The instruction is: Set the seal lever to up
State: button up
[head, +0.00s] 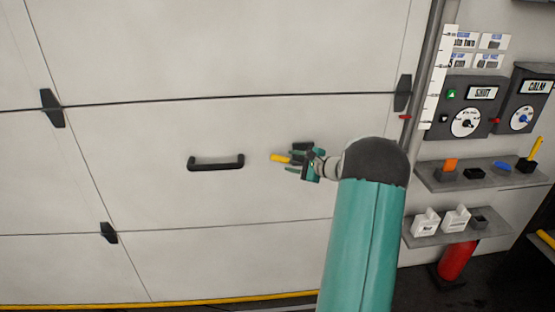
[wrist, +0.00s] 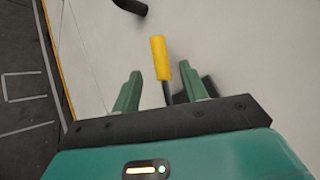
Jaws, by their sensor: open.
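The seal lever (head: 280,158) has a yellow grip and points left, roughly level, in front of the pale door panel. In the wrist view the yellow grip (wrist: 160,58) stands out beyond my fingertips, with its dark stem between the two green fingers. My gripper (head: 297,159) is open around the lever in the head view, and the wrist view shows the same gripper (wrist: 160,76) with a gap on both sides of the stem. The lever's base is mostly hidden behind my gripper. I cannot tell whether either finger touches it.
A black door handle (head: 216,162) is left of the lever. At the right are a wall box marked SHUT (head: 465,107), another marked CALM (head: 527,98), shelves (head: 440,183) with small items, and a red cylinder (head: 457,260). The panel left of the lever is otherwise clear.

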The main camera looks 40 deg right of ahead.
aim_at(282, 159)
jog(key=x, duration=0.6)
jog(key=shift+w+a, duration=0.1)
jog(key=shift+w, duration=0.25)
jog(key=shift+c, duration=0.4)
grip_shut()
